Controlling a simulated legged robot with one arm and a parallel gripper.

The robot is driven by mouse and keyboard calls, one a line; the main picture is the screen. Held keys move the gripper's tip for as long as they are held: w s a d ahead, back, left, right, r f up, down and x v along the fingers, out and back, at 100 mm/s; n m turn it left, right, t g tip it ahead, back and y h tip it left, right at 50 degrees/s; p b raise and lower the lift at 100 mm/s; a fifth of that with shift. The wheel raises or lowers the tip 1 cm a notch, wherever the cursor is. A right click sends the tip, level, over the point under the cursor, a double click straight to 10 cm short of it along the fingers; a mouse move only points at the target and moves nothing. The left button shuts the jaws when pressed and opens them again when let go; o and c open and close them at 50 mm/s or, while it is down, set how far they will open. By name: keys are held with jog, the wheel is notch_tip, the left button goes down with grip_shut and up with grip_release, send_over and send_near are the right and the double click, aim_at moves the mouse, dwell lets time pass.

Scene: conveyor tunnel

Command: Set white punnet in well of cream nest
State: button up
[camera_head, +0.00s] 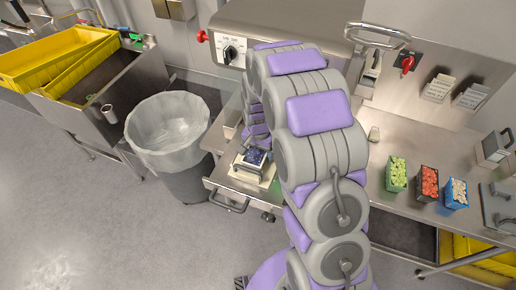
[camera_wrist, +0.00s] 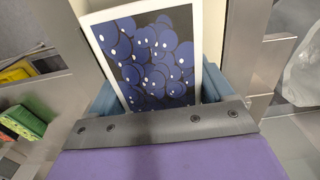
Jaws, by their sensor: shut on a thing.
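The white punnet (camera_wrist: 199,50) is filled with dark blue berries and fills the upper middle of the wrist view. My gripper (camera_wrist: 160,92) is shut on it, with a blue-grey pad at each side. In the head view the punnet (camera_head: 254,156) is small, below the end of my folded arm. The cream nest (camera_head: 243,169) lies under and around it on the steel surface. A cream area also shows behind the punnet in the wrist view. The well is hidden by the punnet, and I cannot tell whether the punnet rests in it or hangs just above.
A lined grey bin (camera_head: 168,125) stands left of the steel surface. Green (camera_head: 397,174), red (camera_head: 428,183) and blue (camera_head: 455,193) punnets stand on the bench at right. A yellow crate (camera_head: 55,60) sits on a sink at far left. The floor in front is clear.

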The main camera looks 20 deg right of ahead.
jog(key=o, duration=1.5)
jog(key=shift+f, duration=0.1)
jog(key=shift+o, duration=0.2)
notch_tip(320, 180, up, 17)
jog(key=p, duration=0.3)
